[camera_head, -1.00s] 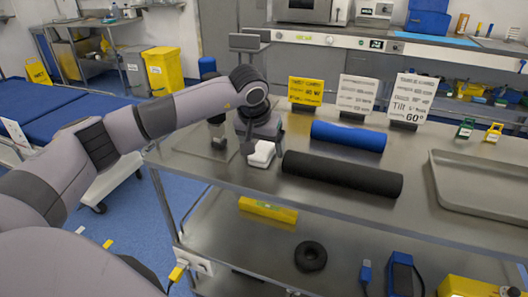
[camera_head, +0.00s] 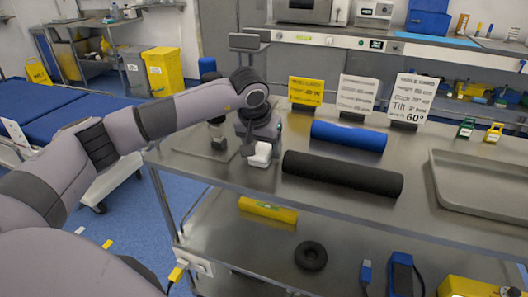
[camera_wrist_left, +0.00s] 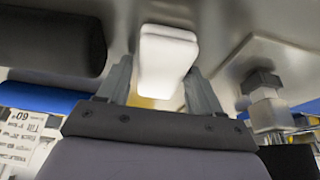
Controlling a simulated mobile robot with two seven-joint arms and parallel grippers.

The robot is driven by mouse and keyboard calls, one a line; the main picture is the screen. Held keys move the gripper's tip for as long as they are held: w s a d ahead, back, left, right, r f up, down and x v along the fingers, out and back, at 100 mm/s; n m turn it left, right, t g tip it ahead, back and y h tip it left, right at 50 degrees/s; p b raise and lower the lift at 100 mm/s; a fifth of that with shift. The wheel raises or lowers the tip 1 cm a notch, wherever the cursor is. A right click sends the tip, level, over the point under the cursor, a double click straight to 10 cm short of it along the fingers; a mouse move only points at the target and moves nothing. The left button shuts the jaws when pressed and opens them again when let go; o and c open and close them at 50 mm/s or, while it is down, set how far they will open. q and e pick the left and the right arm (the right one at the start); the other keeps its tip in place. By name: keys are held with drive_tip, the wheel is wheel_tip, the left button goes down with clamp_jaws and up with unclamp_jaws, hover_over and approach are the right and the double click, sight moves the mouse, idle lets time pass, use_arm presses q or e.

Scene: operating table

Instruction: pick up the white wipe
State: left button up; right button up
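The white wipe (camera_head: 260,154) is a small white block at the left part of the steel table, just left of the black roll. My left gripper (camera_head: 250,149) reaches down to it from behind. In the left wrist view the wipe (camera_wrist_left: 166,58) sits between the two fingers of the left gripper (camera_wrist_left: 160,80), which close in on its sides. Whether the wipe is clear of the table top is hard to tell. My right gripper is not in view.
A black roll (camera_head: 342,175) and a blue roll (camera_head: 348,136) lie to the right. Sign cards (camera_head: 356,94) stand behind them. A metal tray (camera_head: 480,205) is at the far right. A clamp-like metal fitting (camera_wrist_left: 264,95) shows beside the gripper in the wrist view.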

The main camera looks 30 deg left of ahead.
sight(263, 148)
use_arm(q)
drive_tip(key=c, duration=0.6)
drive_tip(key=shift+r, duration=0.1)
drive_tip(key=shift+r, duration=0.25)
wheel_tip(263, 148, up, 20)
drive_tip(key=shift+f+p, duration=0.1)
drive_tip(key=shift+p, duration=0.9)
